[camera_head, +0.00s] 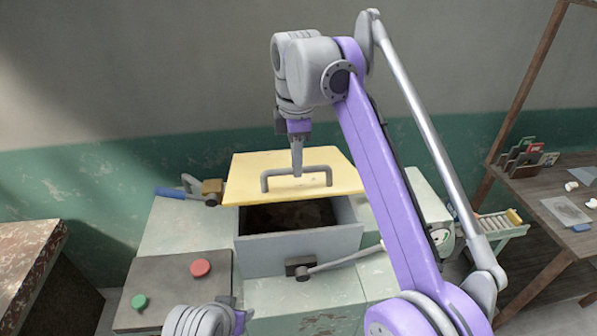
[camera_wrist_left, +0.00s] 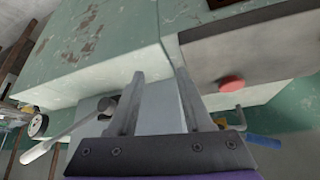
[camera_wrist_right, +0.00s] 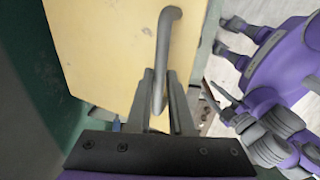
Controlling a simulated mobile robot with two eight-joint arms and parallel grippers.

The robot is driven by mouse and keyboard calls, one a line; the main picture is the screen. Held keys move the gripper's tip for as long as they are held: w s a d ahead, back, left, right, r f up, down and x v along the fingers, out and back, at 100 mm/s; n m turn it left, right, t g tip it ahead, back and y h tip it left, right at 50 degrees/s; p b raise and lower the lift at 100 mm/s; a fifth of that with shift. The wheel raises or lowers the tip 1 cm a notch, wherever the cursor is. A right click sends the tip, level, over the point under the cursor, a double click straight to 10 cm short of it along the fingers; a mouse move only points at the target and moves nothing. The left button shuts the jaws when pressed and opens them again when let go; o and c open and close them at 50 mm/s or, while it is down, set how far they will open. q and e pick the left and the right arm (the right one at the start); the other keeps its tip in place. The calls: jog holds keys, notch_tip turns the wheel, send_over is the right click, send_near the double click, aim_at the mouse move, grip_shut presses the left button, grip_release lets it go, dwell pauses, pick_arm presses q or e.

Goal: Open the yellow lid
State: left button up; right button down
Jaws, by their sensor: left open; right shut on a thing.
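The yellow lid (camera_head: 243,183) is a flat plate with a grey bar handle (camera_head: 320,170). It sits tilted up over the back of a grey bin (camera_head: 300,243), whose front part is open and shows dark contents. My right gripper (camera_head: 297,175) is shut on the lid's handle. In the right wrist view the handle (camera_wrist_right: 170,35) runs between the fingers, with the yellow lid (camera_wrist_right: 100,45) behind it. My left gripper (camera_wrist_left: 160,85) is open and empty in the left wrist view, near the green machine body; only part of the left arm shows at the bottom of the head view.
A panel with a red button (camera_head: 201,267) and a green button (camera_head: 139,301) is left of the bin. A lever (camera_head: 340,260) sticks out at the bin's front. A blue-handled lever (camera_head: 184,194) is at the back left. A wooden shelf (camera_head: 545,195) stands at the right.

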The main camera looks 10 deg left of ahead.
pick_arm(q)
jog(key=shift+w+r, duration=0.2)
jog(key=shift+r, duration=0.2)
